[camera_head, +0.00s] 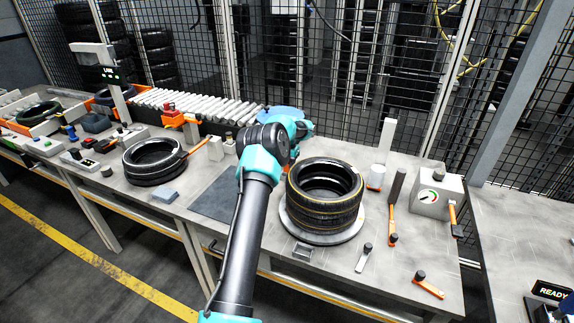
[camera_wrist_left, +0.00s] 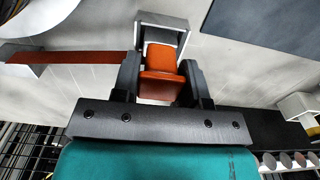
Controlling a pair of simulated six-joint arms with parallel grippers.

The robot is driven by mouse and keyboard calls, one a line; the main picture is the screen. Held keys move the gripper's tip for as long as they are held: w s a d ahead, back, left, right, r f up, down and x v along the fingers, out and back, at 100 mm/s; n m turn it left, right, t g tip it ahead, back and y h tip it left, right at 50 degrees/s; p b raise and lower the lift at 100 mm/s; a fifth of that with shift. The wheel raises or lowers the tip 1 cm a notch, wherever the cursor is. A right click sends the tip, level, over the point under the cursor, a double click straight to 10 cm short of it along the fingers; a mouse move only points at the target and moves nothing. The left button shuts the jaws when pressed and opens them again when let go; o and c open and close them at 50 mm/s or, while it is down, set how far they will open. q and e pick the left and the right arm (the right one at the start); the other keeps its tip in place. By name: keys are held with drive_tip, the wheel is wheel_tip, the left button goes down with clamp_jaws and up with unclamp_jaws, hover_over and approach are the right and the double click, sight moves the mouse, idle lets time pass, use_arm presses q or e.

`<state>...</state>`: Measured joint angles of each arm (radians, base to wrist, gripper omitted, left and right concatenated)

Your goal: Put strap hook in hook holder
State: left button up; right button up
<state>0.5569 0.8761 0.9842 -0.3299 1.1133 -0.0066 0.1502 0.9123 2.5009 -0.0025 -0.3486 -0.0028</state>
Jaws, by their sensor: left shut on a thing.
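The orange strap hook (camera_wrist_left: 161,57) shows at the middle of the left wrist view. My left gripper (camera_wrist_left: 160,78) is shut on its lower part, one dark finger on each side. The grey hook holder (camera_wrist_left: 178,20) is a squared frame around the hook's upper part. I cannot tell whether the hook is seated in it or just in line with it. An orange-red strap (camera_wrist_left: 70,57) runs to the left. In the head view my left arm reaches to the back of the table, and its wrist hides the fingers, hook and holder. My right gripper is not in view.
Stacked tyres (camera_head: 323,205) stand on a round plate right of my left arm. Another tyre (camera_head: 150,165) lies to the left. A roller conveyor (camera_head: 195,105) runs behind. Loose tools and a gauge box (camera_head: 437,194) are at the right. Wire fencing closes the back.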

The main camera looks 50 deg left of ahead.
use_arm(q)
drive_tip(key=shift+f, duration=0.1)
drive_tip(key=o, duration=1)
wheel_tip(320, 180, up, 12)
drive_tip(key=shift+r, duration=0.1)
idle(0.4)
